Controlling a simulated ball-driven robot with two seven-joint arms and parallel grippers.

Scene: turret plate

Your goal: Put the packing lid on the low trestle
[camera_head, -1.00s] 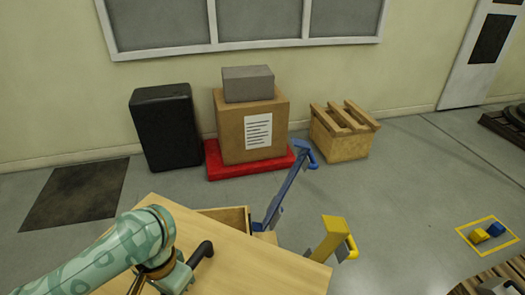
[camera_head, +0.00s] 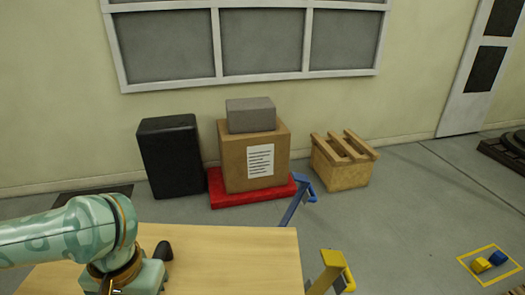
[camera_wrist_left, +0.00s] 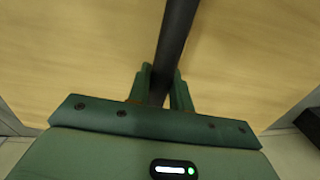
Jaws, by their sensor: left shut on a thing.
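The packing lid appears to be the flat pale wooden panel (camera_head: 225,262) at the bottom of the head view, with a dark handle (camera_head: 163,250) on top. My left gripper (camera_head: 130,288) is over its left part. In the left wrist view my left gripper (camera_wrist_left: 160,88) is shut on the dark bar of the handle (camera_wrist_left: 176,40), with the panel (camera_wrist_left: 80,50) behind it. I cannot tell for sure which thing is the low trestle; a low wooden block with slats on top (camera_head: 342,172) stands by the wall. My right gripper is not in view.
A blue post (camera_head: 295,208) and a yellow post (camera_head: 328,272) stand at the panel's right. A cardboard box (camera_head: 238,163) with a grey block (camera_head: 250,115) sits on a red base (camera_head: 222,197), beside a black case (camera_head: 170,155). Open floor (camera_head: 410,230) lies right.

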